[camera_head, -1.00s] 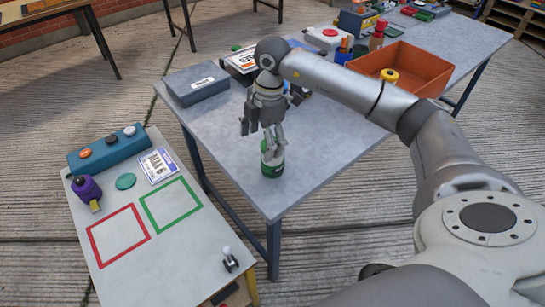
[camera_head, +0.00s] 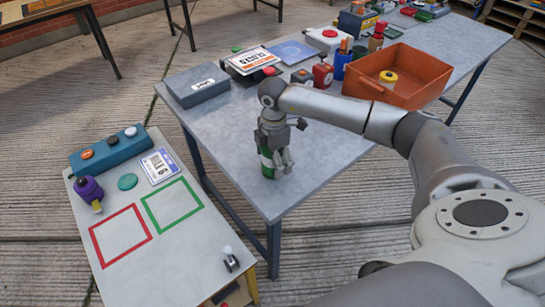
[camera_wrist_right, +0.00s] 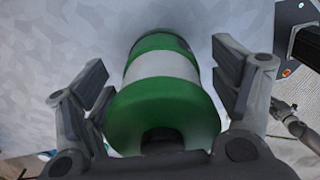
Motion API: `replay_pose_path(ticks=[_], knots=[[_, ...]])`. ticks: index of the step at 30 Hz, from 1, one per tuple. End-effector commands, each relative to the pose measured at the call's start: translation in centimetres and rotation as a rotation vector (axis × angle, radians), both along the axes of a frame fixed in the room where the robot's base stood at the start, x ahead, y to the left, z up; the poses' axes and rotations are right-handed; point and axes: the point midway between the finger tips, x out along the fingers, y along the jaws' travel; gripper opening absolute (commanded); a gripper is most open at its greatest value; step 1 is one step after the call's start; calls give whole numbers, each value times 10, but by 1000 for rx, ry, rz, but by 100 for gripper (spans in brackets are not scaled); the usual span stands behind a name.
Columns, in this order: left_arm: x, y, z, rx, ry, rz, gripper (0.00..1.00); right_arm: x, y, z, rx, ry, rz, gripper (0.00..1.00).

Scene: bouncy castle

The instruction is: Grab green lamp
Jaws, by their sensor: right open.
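The green lamp is a green cylinder with a pale band, standing on the grey table near its front corner. In the head view the lamp (camera_head: 267,171) is mostly hidden behind my right gripper (camera_head: 277,160), which has come down over it from above. In the right wrist view the lamp (camera_wrist_right: 165,85) lies between the two fingers of my right gripper (camera_wrist_right: 165,95). The fingers are open, one on each side, with gaps between them and the lamp. My left gripper is not in view.
A grey box (camera_head: 196,86) and an orange bin (camera_head: 401,76) stand farther back on the grey table (camera_head: 330,160). A lower side table (camera_head: 190,235) at the left carries a red outlined square, a green outlined square, a purple device (camera_head: 88,190) and a blue button box (camera_head: 107,150).

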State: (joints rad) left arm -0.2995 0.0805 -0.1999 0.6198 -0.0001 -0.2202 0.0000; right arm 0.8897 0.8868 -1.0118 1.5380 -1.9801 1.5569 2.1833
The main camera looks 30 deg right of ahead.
Motion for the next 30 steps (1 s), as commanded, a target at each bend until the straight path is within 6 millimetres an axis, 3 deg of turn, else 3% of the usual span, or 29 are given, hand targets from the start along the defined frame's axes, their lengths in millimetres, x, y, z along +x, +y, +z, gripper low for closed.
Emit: replay_pose_path(ticks=[9,20,30], knots=[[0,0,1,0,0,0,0,0,0,-6,1,-1,1,82],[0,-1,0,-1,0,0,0,0,0,-6,1,0,1,35],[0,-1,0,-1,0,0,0,0,0,-6,1,0,1,31]])
